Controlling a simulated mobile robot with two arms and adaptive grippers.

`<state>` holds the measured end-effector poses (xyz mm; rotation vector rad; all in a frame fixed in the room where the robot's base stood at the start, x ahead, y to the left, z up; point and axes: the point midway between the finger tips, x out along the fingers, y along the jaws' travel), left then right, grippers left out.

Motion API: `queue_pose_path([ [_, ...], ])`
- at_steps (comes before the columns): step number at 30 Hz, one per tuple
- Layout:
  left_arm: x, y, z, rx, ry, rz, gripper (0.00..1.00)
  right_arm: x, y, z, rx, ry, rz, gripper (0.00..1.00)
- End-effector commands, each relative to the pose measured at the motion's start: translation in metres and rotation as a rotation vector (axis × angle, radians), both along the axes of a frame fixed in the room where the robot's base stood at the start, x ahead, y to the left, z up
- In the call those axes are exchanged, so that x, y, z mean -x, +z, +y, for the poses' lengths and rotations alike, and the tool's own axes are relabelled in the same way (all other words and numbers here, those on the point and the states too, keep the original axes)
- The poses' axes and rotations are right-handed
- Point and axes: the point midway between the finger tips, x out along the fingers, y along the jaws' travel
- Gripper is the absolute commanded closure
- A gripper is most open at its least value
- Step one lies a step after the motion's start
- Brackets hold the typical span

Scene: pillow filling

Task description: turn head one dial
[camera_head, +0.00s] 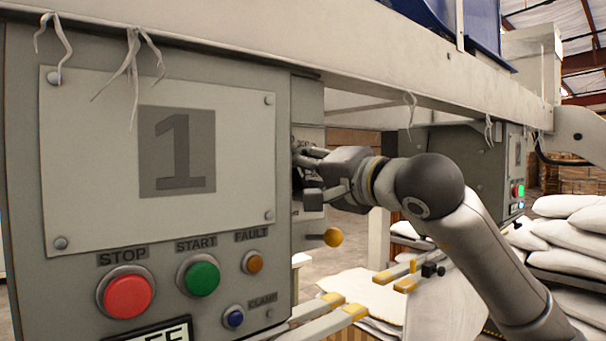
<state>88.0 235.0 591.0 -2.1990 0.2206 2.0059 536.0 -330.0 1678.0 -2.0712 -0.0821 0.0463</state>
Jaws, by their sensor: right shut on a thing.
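The head one panel (95,200) is a grey box at the left with a large dark "1" plate (177,150). My right gripper (308,178) is at the right side of this box, its fingers pointing left toward the side face. It is shut on the dial there; the dial itself is mostly hidden by the fingers and the box edge. My left gripper is not in view.
White pillows (573,234) are stacked at the right.

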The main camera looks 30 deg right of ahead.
Motion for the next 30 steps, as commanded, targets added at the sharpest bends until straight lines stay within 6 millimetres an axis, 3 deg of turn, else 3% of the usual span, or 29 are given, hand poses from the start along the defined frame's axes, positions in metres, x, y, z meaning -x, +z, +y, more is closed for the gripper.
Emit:
queue_pose_path([
  [16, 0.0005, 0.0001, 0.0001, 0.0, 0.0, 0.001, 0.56, -0.0011, -0.0047, 0.0015, 0.025, 0.002, 0.009, 0.78],
  [17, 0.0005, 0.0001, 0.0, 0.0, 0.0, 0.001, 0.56, -0.0011, -0.0048, 0.0016, 0.025, 0.003, 0.01, 0.51],
  [21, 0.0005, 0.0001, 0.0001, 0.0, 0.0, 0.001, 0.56, -0.0008, -0.0037, 0.0011, 0.024, 0.002, 0.007, 0.33],
  [30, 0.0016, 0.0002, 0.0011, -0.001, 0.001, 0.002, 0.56, -0.0003, -0.0016, 0.0005, 0.022, 0.0, 0.003, 0.32],
])
